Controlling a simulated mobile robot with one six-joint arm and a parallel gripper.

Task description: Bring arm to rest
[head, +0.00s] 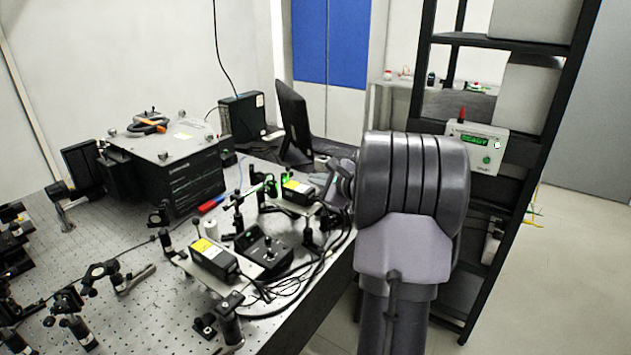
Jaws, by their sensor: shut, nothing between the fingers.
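My arm (405,210) rises in the right middle of the head view, its large grey joint in front of the shelf rack. Its small grey end parts show past the joint's left edge, over the back right of the optical table (180,265). My gripper (328,190) is small and partly hidden there, near the yellow-labelled box (298,190). It is shut, with nothing seen in it. Whether it touches anything cannot be told.
A black instrument box (190,180), a second yellow-labelled box (214,258), a knobbed control box (264,256) and several optical mounts crowd the table. A monitor (294,122) stands behind. A black rack (545,110) holds a controller with a green display (478,146). Floor is clear at right.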

